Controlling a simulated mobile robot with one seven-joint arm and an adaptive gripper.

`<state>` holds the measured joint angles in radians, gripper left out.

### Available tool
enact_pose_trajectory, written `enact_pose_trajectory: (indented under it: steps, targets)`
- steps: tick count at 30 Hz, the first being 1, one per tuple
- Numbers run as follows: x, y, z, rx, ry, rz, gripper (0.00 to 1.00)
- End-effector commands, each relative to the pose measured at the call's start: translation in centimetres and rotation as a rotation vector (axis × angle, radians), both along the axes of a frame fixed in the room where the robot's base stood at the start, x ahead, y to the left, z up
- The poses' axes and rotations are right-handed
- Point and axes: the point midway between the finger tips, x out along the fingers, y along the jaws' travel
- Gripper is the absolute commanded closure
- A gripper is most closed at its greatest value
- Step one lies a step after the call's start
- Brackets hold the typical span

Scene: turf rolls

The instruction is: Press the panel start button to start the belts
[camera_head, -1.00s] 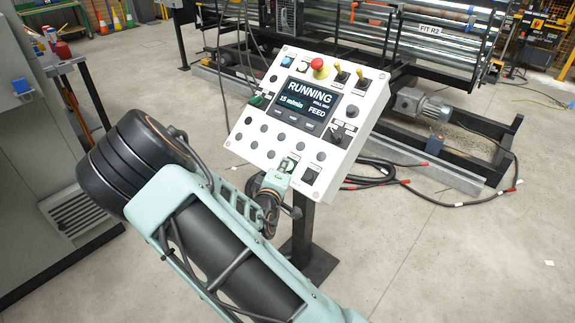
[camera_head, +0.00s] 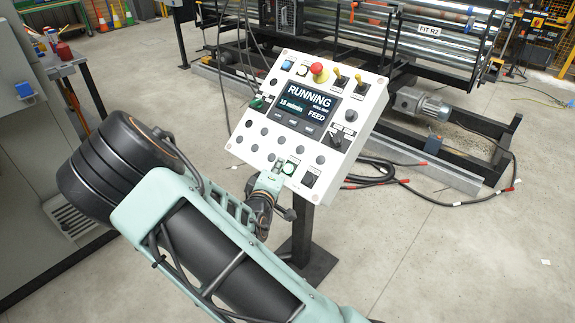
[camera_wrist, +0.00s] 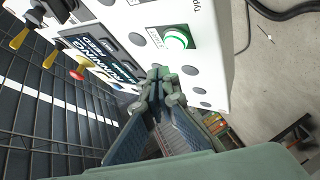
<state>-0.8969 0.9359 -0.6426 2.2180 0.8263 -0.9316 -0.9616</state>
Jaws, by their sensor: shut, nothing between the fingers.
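The control panel (camera_head: 262,150) is a white tilted box on a dark post. Its screen (camera_head: 308,103) reads RUNNING, 15 m/min and FEED. The start button (camera_head: 289,168) is a round, green-ringed button low on the panel. In the wrist view the start button (camera_wrist: 178,40) glows green with a pale centre. My gripper (camera_head: 278,166) is just left of the button in the head view, close to the panel's lower part. In the wrist view my gripper (camera_wrist: 160,76) is shut and empty, with its tips below the button and not over it.
A roller machine (camera_head: 430,40) stands behind. Black cables (camera_head: 375,175) lie on the floor. A grey cabinet (camera_head: 25,130) is at left.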

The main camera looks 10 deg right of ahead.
Motion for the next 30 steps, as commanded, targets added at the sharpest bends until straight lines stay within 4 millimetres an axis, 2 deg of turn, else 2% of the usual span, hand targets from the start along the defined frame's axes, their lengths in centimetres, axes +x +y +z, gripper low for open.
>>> enact_pose_trajectory:
  steps: [1, 8, 30]
  targets:
    - [-0.2, 0.3, 0.9, 0.001, -0.001, 0.001, 1.0]
    - [-1.0, 1.4, 2.4, 0.0, 0.0, 0.001, 1.0]
    - [-1.1, 1.5, 2.3, 0.0, 0.0, 0.0, 1.0]
